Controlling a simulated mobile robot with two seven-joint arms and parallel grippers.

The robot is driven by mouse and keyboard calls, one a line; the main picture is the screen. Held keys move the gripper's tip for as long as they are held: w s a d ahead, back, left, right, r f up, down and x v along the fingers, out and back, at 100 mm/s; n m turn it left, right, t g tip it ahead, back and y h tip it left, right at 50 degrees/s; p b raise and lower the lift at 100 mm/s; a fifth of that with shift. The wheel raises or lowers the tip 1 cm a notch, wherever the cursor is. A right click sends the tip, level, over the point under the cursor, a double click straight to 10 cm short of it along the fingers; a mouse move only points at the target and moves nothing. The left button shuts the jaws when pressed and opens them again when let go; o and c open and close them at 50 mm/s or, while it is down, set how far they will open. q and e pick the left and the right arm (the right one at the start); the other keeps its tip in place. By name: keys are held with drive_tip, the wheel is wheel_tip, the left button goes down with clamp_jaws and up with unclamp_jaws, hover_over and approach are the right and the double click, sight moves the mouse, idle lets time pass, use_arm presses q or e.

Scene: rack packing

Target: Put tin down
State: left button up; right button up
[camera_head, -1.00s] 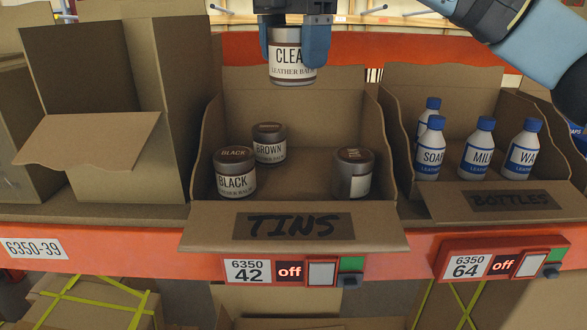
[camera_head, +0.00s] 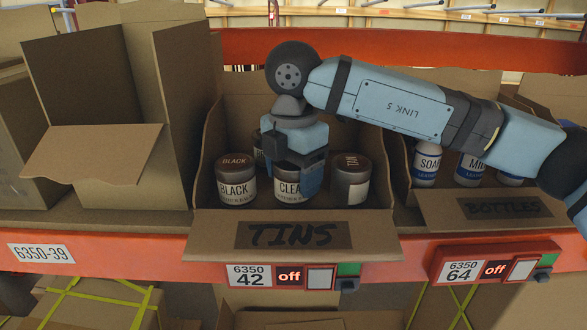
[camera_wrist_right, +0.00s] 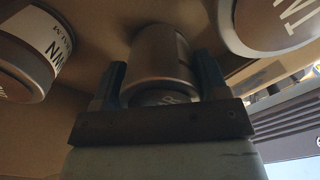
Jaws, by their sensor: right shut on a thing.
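My right gripper (camera_head: 293,165) is shut on the tin labelled CLEAR (camera_head: 291,190), of which CLEA shows, low inside the cardboard box marked TINS (camera_head: 350,216). The held tin (camera_wrist_right: 163,60) is between the two blue fingers in the right wrist view. It looks upright and at or very near the box floor; I cannot tell whether it touches. The BLACK tin (camera_head: 236,181) stands close on its left, and a third tin (camera_head: 350,181) close on its right. The BROWN tin (camera_wrist_right: 33,50) is mostly hidden behind my gripper in the head view. My left gripper is not in view.
The box marked BOTTLES (camera_head: 505,207) with white, blue-capped bottles (camera_head: 427,163) stands to the right, partly behind my right arm. An open, taller cardboard box (camera_head: 110,170) stands to the left. The orange shelf edge (camera_head: 130,256) runs along the front.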

drive_tip(key=shift+f, duration=0.1)
drive_tip(key=shift+f+b, duration=0.15)
drive_tip(key=shift+b, duration=0.15)
drive_tip(key=o, duration=1)
drive_tip(key=shift+c, duration=0.2)
drive_tip(key=shift+r+p, duration=0.3)
wheel_tip(320, 180, up, 11)
drive_tip(key=shift+r+b, duration=0.1)
drive_tip(key=shift+b, duration=1.15)
drive_tip(key=shift+r, duration=0.35)
